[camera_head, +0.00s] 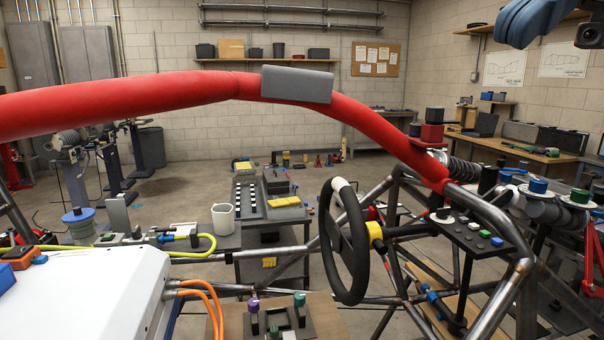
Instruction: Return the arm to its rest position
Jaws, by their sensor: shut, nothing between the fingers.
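A blue and dark part of what looks like my own arm (535,20) shows at the top right corner, cut off by the upper edge. It hangs in front of the back wall, above the right-hand benches. No gripper fingers can be made out, so I cannot see my gripper or anything near it. The arm part touches nothing that I can see.
A red padded tube (350,112) arches across the view, with a grey pad (297,84) on it. A black steering wheel (345,240) stands below among bare chassis tubes. A white case (85,295) fills the lower left. Open floor lies beyond.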

